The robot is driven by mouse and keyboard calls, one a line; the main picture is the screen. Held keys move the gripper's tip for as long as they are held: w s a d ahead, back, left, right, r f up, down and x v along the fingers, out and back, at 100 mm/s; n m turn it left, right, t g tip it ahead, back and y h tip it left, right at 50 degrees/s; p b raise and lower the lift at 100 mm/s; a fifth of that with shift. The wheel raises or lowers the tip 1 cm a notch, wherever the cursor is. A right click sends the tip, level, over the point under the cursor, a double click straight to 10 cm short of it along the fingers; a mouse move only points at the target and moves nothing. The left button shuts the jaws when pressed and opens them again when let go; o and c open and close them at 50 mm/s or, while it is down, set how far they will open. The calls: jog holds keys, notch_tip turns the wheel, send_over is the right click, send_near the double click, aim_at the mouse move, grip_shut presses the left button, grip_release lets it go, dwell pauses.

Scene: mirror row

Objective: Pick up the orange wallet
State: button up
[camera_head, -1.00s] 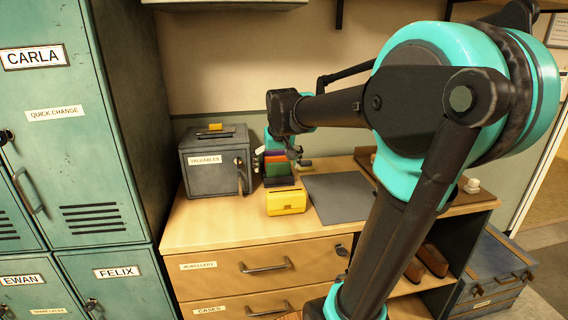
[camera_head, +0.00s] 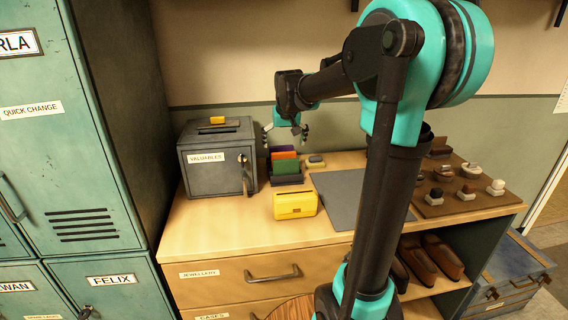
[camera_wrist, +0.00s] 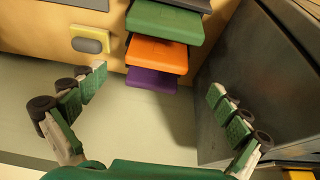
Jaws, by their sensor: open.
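The orange wallet (camera_head: 285,155) stands in a dark holder (camera_head: 288,180) on the cabinet top, behind a green wallet (camera_head: 287,167). In the wrist view the orange wallet (camera_wrist: 157,55) lies between the green wallet (camera_wrist: 165,24) and a purple wallet (camera_wrist: 152,79). My gripper (camera_head: 287,128) is open and empty, above and a little behind the wallets. In the wrist view its fingers (camera_wrist: 155,86) are spread wide, and the wallets show beyond them, towards the top of the picture. No finger visibly touches a wallet.
A grey valuables box (camera_head: 217,160) stands close to the left of the wallets. A yellow case (camera_head: 295,204) lies in front, and a small tin (camera_head: 316,161) lies to the right. A grey mat (camera_head: 345,195) is bare. A wall is behind.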

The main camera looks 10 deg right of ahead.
aim_at(284, 156)
jog(key=x, duration=0.4)
jog(key=shift+s+d+x, duration=0.1)
jog(key=shift+s+x, duration=0.05)
jog(key=shift+x, duration=1.15)
jog(key=shift+s+d+x, duration=0.1)
jog(key=shift+s+x, duration=0.05)
jog(key=shift+x, duration=1.15)
jog(key=shift+f, duration=0.15)
jog(key=shift+c, duration=0.2)
jog(key=c, duration=1.1)
